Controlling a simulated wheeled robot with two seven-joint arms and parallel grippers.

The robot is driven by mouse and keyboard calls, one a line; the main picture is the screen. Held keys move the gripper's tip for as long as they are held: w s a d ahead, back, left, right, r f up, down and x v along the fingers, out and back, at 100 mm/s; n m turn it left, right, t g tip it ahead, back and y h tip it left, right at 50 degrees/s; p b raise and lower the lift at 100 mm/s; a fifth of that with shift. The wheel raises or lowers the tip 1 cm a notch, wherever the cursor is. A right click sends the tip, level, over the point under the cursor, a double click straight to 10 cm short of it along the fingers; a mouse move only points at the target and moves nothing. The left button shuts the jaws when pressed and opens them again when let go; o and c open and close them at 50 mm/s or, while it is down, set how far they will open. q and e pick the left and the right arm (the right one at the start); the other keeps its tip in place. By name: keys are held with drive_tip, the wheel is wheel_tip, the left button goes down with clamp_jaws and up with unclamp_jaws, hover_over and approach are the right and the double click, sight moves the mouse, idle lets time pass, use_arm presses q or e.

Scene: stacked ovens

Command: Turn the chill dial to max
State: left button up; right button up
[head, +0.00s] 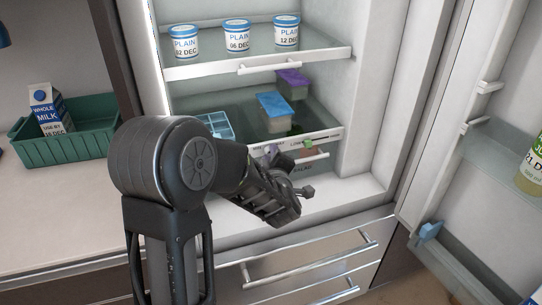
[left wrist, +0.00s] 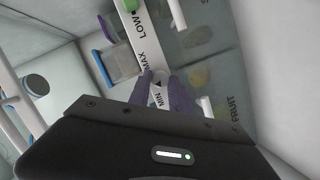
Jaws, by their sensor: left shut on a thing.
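The chill dial (left wrist: 159,77) is a small white knob with a dark pointer mark, on a white strip (left wrist: 146,48) between the printed words MAX and MIN. The pointer's exact setting is too small to tell. In the head view my left gripper (head: 303,190) reaches into the lower part of the open fridge, in front of the drawer; the dial is hidden there. My right gripper is not in view.
Several yoghurt tubs (head: 238,35) stand on the upper shelf (head: 255,66). Blue-lidded (head: 273,104) and purple-lidded (head: 292,82) containers are below. The open fridge door (head: 465,165) is at the right. A green tray (head: 65,150) holding a milk carton (head: 50,110) stands at left.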

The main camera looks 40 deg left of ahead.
use_arm(q)
clamp_jaws()
drive_tip(key=shift+w+d+m+g+y+p, duration=0.15)
drive_tip(key=shift+m+g+y+p, duration=0.7)
drive_tip(key=shift+m+p, duration=1.7)
drive_tip(key=shift+w+d+m+g+y+p, duration=0.1)
drive_tip(key=shift+m+g+y+p, duration=0.4)
drive_tip(key=shift+m+g+p, duration=1.8)
drive_tip(key=shift+w+d+m+t+y+p, duration=0.15)
drive_tip(key=shift+m+y+p, duration=0.5)
drive_tip(key=shift+m+p, duration=2.05)
drive_tip(key=shift+a+n+p, duration=0.1)
drive_tip(key=shift+n+p, duration=0.75)
drive_tip(key=shift+p, duration=0.1)
drive_tip(key=o, duration=0.9)
unclamp_jaws()
